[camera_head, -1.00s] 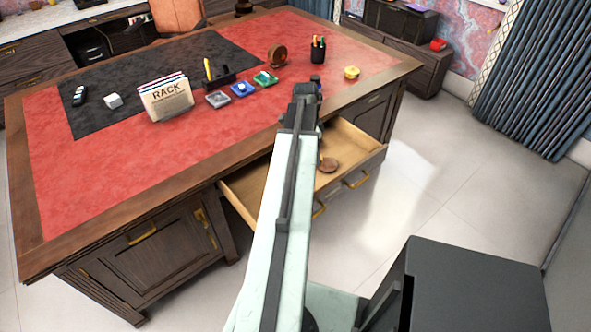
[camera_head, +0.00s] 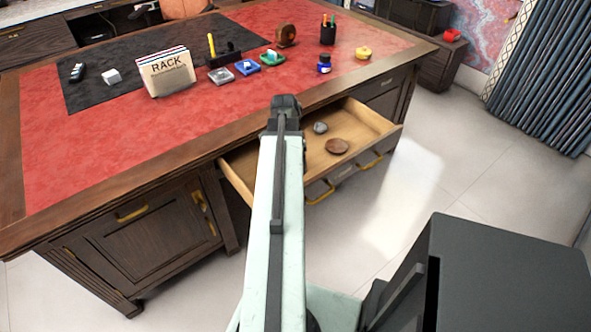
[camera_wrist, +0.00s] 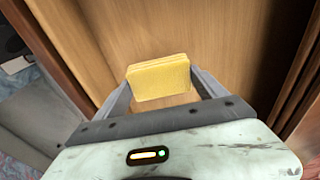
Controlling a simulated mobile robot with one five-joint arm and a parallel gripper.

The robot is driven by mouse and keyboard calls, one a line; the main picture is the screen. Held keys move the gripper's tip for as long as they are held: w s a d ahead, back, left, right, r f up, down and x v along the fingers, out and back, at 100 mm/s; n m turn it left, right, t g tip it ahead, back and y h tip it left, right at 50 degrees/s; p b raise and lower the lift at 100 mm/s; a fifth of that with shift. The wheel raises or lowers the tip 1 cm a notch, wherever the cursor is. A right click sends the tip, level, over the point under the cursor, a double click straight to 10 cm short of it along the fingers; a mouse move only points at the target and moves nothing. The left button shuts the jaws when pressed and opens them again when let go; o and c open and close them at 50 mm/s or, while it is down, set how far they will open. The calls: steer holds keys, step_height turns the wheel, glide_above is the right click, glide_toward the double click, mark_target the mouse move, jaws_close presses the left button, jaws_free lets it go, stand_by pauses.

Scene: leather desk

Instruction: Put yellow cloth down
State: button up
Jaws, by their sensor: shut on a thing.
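The yellow cloth (camera_wrist: 160,78) is a folded pad held between the two fingers of my gripper (camera_wrist: 162,88) in the wrist view. The gripper is shut on it, above a bare wooden surface that looks like the drawer floor. Whether the cloth touches that surface I cannot tell. In the head view my arm reaches over the left part of the open drawer (camera_head: 362,115); the gripper's fingers and the cloth are hidden behind the arm.
A grey stone-like object (camera_head: 320,128) and a round brown dish (camera_head: 337,146) lie in the drawer. The desk (camera_head: 200,125) holds a rack (camera_head: 167,72), a pen cup (camera_head: 328,34), an ink bottle (camera_head: 324,64) and a yellow round item (camera_head: 363,54).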

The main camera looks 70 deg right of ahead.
step_height(320, 180, down, 4)
steer(key=b, duration=0.3)
steer(key=shift+b, duration=0.35)
steer(key=shift+r, duration=0.3)
steer(key=shift+f, duration=0.25)
steer(key=o, duration=1.3)
steer(key=shift+r, duration=0.1)
steer(key=r+p, duration=0.4)
steer(key=a+r+p, duration=0.1)
steer(key=r+p, duration=0.7)
steer(key=shift+w+a+r+p, duration=0.15)
steer(key=shift+w+r+p, duration=0.1)
steer(key=shift+w+p, duration=0.15)
steer(key=shift+f, duration=0.15)
